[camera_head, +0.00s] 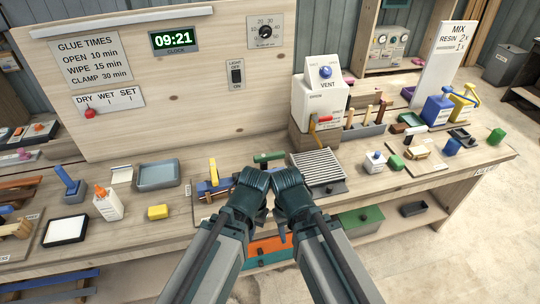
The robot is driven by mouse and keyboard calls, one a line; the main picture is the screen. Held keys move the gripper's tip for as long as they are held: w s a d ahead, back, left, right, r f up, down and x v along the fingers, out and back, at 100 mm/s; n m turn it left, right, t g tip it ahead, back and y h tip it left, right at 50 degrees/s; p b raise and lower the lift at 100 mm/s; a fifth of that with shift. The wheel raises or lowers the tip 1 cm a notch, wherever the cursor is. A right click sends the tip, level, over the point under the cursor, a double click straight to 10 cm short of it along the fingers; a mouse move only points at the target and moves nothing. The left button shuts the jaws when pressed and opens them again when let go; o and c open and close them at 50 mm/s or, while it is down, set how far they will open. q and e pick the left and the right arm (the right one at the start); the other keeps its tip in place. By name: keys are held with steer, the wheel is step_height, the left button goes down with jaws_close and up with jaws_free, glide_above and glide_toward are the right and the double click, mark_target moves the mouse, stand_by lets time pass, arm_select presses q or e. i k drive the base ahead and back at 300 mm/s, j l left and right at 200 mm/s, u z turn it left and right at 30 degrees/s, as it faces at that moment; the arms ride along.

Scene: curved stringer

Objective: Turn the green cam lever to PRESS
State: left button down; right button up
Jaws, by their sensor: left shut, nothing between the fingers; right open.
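The green cam lever (268,157) shows as a short green bar lying roughly level on the bench, just beyond my wrists. Its base and any PRESS marking are hidden or too small to read. My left gripper (262,214) is shut and empty, on the near side of the lever and apart from it. My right gripper (281,222) is open and empty, close beside the left one. The wrists largely hide the fingers and the bench part between them and the lever.
Blue clamp parts with a yellow upright (212,170) stand left of my wrists. A slatted grey rack (318,168) lies to the right, with the white VENT box (320,103) behind it. Bare bench lies around the yellow block.

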mark_target(268, 156)
steer(key=i+l+u, duration=0.15)
steer(key=l, duration=0.2)
steer(key=i+l+u, duration=0.2)
steer(key=l, duration=0.15)
steer(key=i+l+u, duration=0.15)
steer(key=l, duration=0.2)
steer(key=k, duration=0.05)
